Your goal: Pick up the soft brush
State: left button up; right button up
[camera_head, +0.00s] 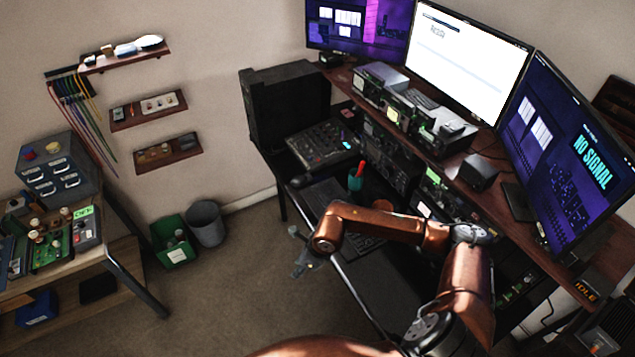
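I cannot make out the soft brush for certain. A pale rounded object (150,42) lies on the top wall shelf (120,60), too small to identify. A green cup (355,182) with a red-topped item in it stands on the desk. My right arm comes in from the lower right and bends over the desk. Its grey gripper (303,258) hangs over the floor by the desk's front edge, far from the wall shelves. Nothing is clearly seen in it, and its finger opening is too small to judge. My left gripper is not visible.
The desk (470,185) carries monitors, radio units and a mixer. A workbench (85,260) with a grey drawer box (60,172) and circuit boards stands at left. A green bin (172,243) and a grey bin (206,222) stand by the wall. The middle floor is clear.

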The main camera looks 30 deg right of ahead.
aim_at(362, 164)
jog(key=z, duration=0.05)
jog(key=i, duration=0.7)
jog(key=z, duration=0.95)
jog(key=i, duration=1.45)
jog(key=z, duration=0.5)
